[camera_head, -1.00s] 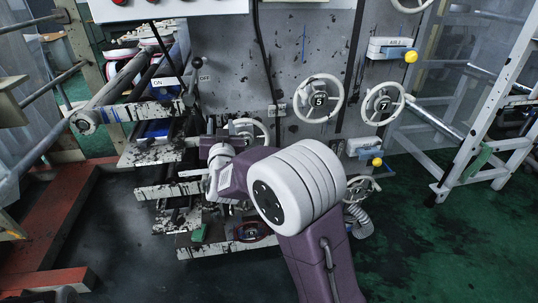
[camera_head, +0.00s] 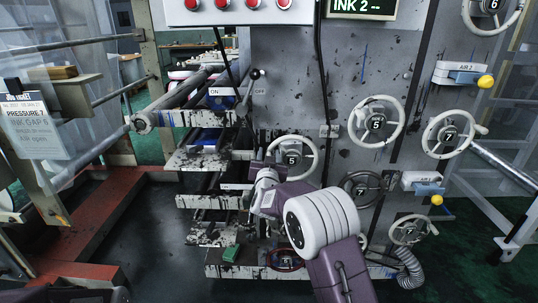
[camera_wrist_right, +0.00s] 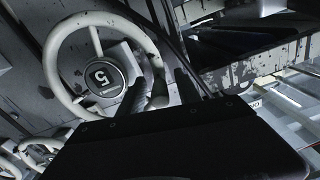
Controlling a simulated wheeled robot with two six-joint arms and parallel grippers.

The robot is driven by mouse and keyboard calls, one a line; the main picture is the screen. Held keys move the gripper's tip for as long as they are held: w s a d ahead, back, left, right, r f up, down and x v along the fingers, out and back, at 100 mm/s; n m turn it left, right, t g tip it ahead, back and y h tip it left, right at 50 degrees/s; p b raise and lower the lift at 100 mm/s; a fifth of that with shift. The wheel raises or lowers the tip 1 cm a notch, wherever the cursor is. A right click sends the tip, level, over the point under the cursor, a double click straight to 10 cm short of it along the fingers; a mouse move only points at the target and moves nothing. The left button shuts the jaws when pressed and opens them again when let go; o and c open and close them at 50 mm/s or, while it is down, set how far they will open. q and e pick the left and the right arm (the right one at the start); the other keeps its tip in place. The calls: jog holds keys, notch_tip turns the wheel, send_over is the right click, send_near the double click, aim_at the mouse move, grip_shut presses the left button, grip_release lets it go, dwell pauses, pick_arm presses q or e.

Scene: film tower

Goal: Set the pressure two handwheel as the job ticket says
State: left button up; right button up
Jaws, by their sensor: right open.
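The job ticket (camera_head: 31,125) hangs at the left of the head view. It reads PRESSURE 7, INK GAP and AIR open; the ink gap figure is unclear. A white handwheel (camera_head: 291,160) low on the grey panel shows 5 on its hub; no label naming it is readable. My right gripper (camera_head: 259,177) is at its lower left side, partly hidden by my wrist. In the right wrist view the wheel (camera_wrist_right: 103,78) also shows 5, and the open dark fingers (camera_wrist_right: 163,88) are on either side of its rim. Contact cannot be told.
Other handwheels show 5 (camera_head: 376,122), 7 (camera_head: 450,134), 7 on a dark wheel (camera_head: 360,191) and 6 (camera_head: 493,8). Air valves with yellow knobs (camera_head: 485,82) (camera_head: 436,200) sit at right. An INK 2 display (camera_head: 362,7) is above. Ink-stained rollers and shelves (camera_head: 205,160) stand left of the wheel.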

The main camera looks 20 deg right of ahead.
jog(key=shift+w+d, duration=0.1)
jog(key=shift+w, duration=0.2)
jog(key=shift+c, duration=0.3)
grip_shut()
jog(key=shift+r, duration=0.1)
